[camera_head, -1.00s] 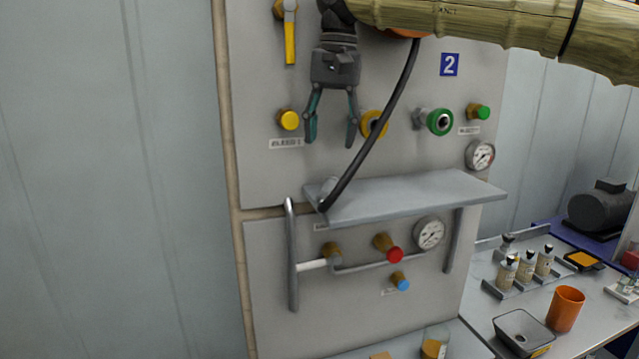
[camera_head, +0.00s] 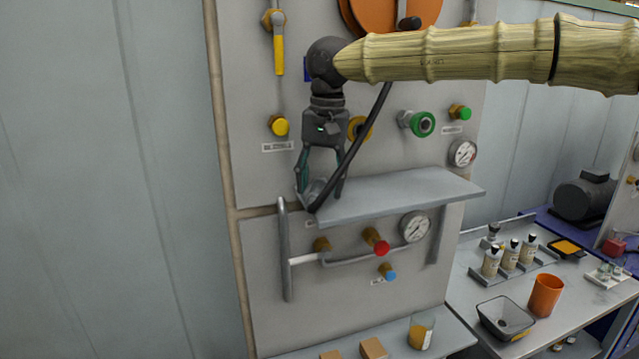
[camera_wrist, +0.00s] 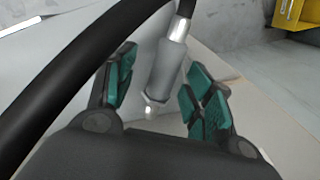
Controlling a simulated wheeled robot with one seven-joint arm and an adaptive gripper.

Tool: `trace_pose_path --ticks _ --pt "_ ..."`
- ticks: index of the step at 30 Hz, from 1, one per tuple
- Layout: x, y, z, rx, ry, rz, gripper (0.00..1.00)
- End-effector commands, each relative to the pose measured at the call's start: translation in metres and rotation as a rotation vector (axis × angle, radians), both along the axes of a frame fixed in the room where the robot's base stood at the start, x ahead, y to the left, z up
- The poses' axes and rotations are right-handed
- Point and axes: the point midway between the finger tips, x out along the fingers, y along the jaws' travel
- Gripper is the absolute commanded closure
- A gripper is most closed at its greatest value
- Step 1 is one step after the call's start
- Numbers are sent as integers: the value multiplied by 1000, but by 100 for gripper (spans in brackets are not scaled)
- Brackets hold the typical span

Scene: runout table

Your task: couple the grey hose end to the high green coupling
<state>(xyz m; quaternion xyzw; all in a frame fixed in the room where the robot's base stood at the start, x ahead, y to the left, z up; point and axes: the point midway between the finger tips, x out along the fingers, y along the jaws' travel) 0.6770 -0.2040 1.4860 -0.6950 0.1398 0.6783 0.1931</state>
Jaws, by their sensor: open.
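The grey hose end (camera_wrist: 165,68) is a grey sleeve with a metal collar and tip on a black hose (camera_wrist: 75,62). In the wrist view it lies between the open green-padded fingers of my gripper (camera_wrist: 160,95), with gaps on both sides. In the head view my gripper (camera_head: 320,192) points down at the left end of the grey shelf, around the hose end, which is mostly hidden there. The black hose (camera_head: 362,137) rises from it toward the upper right. The high green coupling (camera_head: 422,124) is a green ring on the upper panel, right of my gripper, with nothing in it.
The shelf (camera_head: 410,193) juts out below the couplings. A yellow coupling (camera_head: 359,129) is partly hidden behind my gripper. A green knob (camera_head: 460,112) and a gauge (camera_head: 462,153) sit right of the green coupling. A vertical handle (camera_head: 285,250) stands below left.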

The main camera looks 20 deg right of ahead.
Motion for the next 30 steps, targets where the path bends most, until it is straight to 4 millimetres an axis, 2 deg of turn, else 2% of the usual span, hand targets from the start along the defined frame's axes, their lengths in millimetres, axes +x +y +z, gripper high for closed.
trace_pose_path --ticks 4,11,14,20,30 --pt "1 2 -10 0 2 1 47" --pt "0 1 -12 0 1 0 47" --pt "0 1 -12 0 1 0 62" --pt "1 1 -12 0 1 1 98" --pt "1 1 -11 0 1 0 100"
